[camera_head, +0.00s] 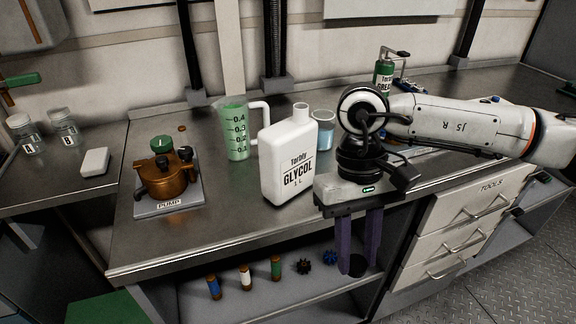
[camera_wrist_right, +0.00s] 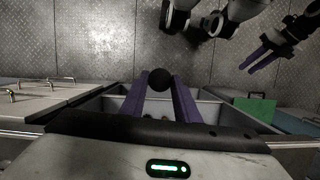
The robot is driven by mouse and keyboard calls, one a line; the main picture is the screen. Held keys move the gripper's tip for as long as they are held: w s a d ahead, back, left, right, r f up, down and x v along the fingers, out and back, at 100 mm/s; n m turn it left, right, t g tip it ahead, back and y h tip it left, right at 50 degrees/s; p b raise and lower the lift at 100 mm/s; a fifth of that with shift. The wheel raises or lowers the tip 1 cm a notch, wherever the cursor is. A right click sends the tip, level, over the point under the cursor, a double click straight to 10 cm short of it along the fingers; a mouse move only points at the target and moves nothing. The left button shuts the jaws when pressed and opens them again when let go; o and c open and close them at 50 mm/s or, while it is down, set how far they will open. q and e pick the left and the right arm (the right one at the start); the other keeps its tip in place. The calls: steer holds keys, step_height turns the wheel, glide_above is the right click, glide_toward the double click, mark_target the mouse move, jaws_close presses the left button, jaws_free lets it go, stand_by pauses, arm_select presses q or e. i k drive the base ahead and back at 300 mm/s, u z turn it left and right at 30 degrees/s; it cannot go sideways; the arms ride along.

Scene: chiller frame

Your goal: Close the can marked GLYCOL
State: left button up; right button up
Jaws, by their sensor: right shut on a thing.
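The white can marked GLYCOL (camera_head: 289,160) stands upright on the metal bench, its neck (camera_head: 300,110) bare at the top. My right gripper (camera_head: 357,262) is in front of the bench edge, right of and below the can, with its purple fingers pointing down. It is shut on a round black cap (camera_head: 357,265), which also shows between the fingertips in the right wrist view (camera_wrist_right: 160,80). My left gripper (camera_wrist_right: 258,58) shows only in the right wrist view, at the upper right, its purple fingers apart and empty.
A green measuring jug (camera_head: 236,130) stands left of the can, and a beaker of blue liquid (camera_head: 324,132) behind it. A copper pump (camera_head: 166,176) sits further left. The front bench strip is clear.

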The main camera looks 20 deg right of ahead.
mark_target(287, 148)
steer(key=u, duration=2.8)
steer(key=k, duration=1.4)
steer(key=z, duration=2.05)
